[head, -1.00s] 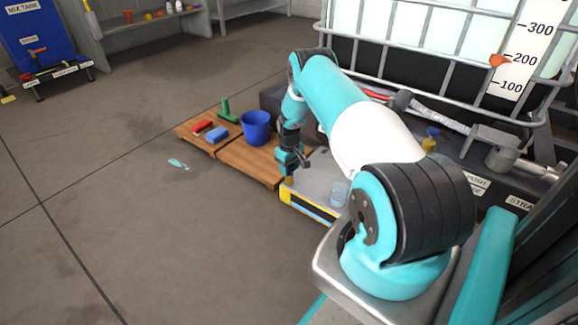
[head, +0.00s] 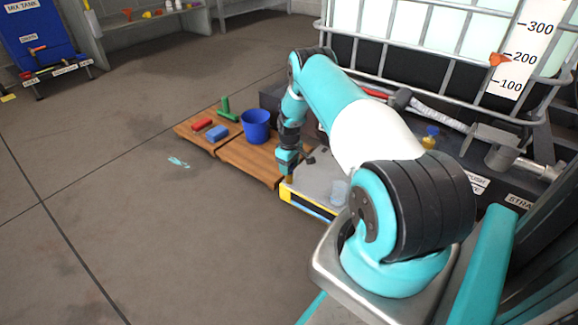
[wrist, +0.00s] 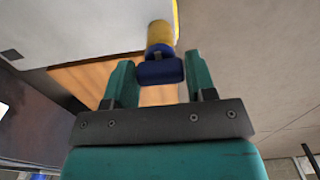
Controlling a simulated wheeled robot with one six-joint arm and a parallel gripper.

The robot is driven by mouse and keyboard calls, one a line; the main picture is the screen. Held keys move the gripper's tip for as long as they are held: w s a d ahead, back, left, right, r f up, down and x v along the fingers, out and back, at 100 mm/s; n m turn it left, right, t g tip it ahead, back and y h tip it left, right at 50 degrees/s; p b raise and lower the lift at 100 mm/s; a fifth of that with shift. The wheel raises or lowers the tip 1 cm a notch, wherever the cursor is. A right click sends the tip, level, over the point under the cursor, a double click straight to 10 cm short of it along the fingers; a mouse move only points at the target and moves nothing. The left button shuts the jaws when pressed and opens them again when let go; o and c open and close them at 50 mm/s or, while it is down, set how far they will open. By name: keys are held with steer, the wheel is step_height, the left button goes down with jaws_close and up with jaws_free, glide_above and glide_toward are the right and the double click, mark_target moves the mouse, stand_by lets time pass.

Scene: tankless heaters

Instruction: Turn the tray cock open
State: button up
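The tray cock is a brass body (wrist: 160,34) with a dark blue handle (wrist: 161,72) in the wrist view. It juts from the edge of the pale tray (wrist: 90,25). In the head view the brass of the cock (head: 290,179) shows small at the left corner of the grey tray (head: 318,184). My gripper (wrist: 161,66) is open, its two teal fingers on either side of the blue handle, with gaps visible on both sides. In the head view my gripper (head: 288,168) is just above the cock, its fingers hard to make out.
A wooden pallet (head: 251,163) left of the tray carries a blue bucket (head: 256,126), a blue block (head: 217,133), a red item and a green item. A clear cup (head: 340,192) stands on the tray. Another brass valve (head: 429,142) is behind. Open floor lies left.

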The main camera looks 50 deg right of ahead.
steer(key=o, duration=0.3)
step_height(320, 180, up, 17)
steer(key=p, duration=0.7)
steer(key=shift+r+p, duration=0.2)
steer(key=shift+p, duration=0.2)
